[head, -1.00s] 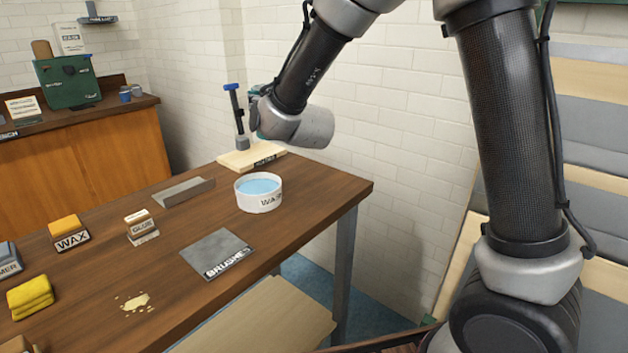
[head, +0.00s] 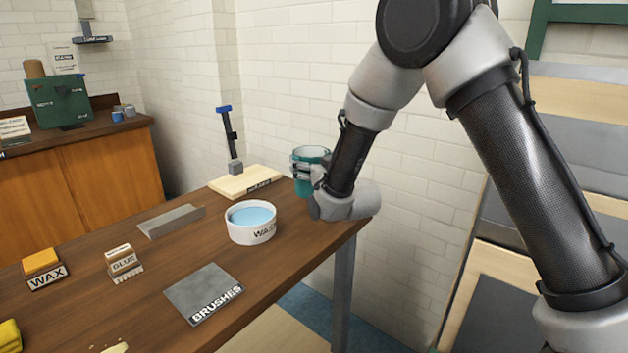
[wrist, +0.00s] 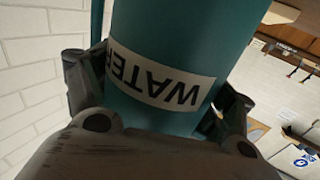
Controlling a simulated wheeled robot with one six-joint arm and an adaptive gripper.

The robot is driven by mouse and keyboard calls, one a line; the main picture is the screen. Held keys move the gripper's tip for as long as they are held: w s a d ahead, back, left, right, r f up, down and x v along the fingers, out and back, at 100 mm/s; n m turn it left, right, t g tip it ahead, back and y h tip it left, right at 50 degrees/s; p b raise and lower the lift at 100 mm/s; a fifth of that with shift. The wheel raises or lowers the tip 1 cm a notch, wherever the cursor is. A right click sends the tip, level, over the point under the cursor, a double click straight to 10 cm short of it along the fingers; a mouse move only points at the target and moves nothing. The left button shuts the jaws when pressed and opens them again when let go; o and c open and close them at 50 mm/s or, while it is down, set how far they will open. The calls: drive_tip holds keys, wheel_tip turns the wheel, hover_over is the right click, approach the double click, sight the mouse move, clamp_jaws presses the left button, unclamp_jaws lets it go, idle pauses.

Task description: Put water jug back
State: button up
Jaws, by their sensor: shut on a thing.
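A teal water jug (head: 312,156) is at the far right corner of the wooden workbench, partly hidden by my gripper and wrist. My gripper (head: 308,172) is shut around the jug. In the wrist view the jug (wrist: 180,40) fills the middle between my gripper's fingers (wrist: 160,110), and its white WATER label reads upside down. The jug looks upright in the head view. I cannot tell whether its base touches the bench top.
Left of the jug are a white wash bowl (head: 250,236) with blue water and a pale board (head: 232,186) with a blue-topped clamp. A grey BRUSHES plate (head: 203,292), a GLUE box (head: 123,262) and a WAX block (head: 42,264) lie nearer. A white brick wall (head: 420,150) stands behind.

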drive_tip(key=shift+f, duration=2.1)
drive_tip(key=shift+f, duration=0.15)
drive_tip(key=o, duration=1.4)
drive_tip(key=shift+o, duration=0.2)
drive_tip(key=shift+s, duration=0.2)
drive_tip(key=v, duration=1.1)
drive_tip(key=shift+s+d, duration=0.15)
drive_tip(key=shift+s, duration=0.2)
